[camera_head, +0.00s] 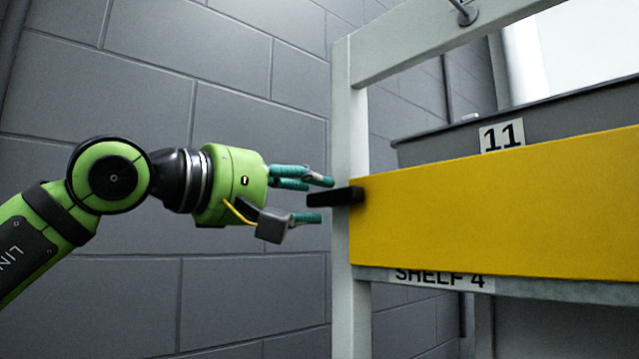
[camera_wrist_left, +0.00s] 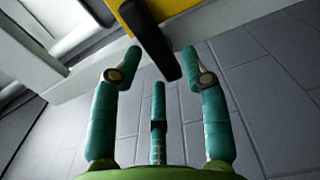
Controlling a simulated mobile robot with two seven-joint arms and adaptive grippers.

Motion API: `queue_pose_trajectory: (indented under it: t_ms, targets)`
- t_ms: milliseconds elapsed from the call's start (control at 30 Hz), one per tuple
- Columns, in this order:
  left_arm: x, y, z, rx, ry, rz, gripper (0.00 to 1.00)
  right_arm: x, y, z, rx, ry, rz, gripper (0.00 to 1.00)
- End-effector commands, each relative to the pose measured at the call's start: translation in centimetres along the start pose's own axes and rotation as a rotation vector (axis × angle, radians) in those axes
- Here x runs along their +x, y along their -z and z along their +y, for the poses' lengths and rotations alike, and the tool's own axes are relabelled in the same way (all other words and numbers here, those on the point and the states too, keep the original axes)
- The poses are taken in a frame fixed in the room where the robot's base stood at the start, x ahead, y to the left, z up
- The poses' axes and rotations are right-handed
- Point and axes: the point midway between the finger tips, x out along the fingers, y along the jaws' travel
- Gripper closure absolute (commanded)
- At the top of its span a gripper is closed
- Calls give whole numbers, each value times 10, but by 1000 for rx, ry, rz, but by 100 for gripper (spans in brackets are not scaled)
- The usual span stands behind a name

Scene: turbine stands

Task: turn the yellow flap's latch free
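The yellow flap (camera_head: 500,207) spans the front of the shelf. Its black latch (camera_head: 335,197) sits at the flap's left end, over the pale post, and sticks out to the left, nearly level. My left gripper (camera_head: 322,199) is open, with its teal fingers pointing at the latch from the left. In the left wrist view the latch (camera_wrist_left: 152,40) hangs between and just beyond the fingertips (camera_wrist_left: 160,65), with a corner of the yellow flap (camera_wrist_left: 133,14) behind it. I cannot tell whether a finger touches the latch. My right gripper is not in view.
The pale shelf post (camera_head: 350,120) stands close beyond the fingertips. A grey bin (camera_head: 440,150) labelled 11 sits behind the flap. A "SHELF 4" label (camera_head: 438,279) is below it. A grey block wall (camera_head: 90,85) is behind my arm.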

Motion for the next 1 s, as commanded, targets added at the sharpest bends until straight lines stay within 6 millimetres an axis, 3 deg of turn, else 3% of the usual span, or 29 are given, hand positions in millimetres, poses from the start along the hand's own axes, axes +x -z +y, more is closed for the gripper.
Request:
queue_pose_trajectory:
  t_ms: [200, 800, 867, 900, 933, 1000]
  targets:
    - [12, 0, -1, 0, 2, 0, 57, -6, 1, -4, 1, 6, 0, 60]
    - [14, 0, -8, -1, 14, 0, 57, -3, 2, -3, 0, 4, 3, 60]
    - [14, 0, -8, -1, 15, -1, 78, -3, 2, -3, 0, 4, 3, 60]
    - [14, 0, -8, -1, 15, -1, 94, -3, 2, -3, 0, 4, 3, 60]
    - [14, 0, -9, -2, 16, -1, 100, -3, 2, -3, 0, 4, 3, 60]
    - [14, 0, -10, -2, 17, -1, 100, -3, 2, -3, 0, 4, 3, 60]
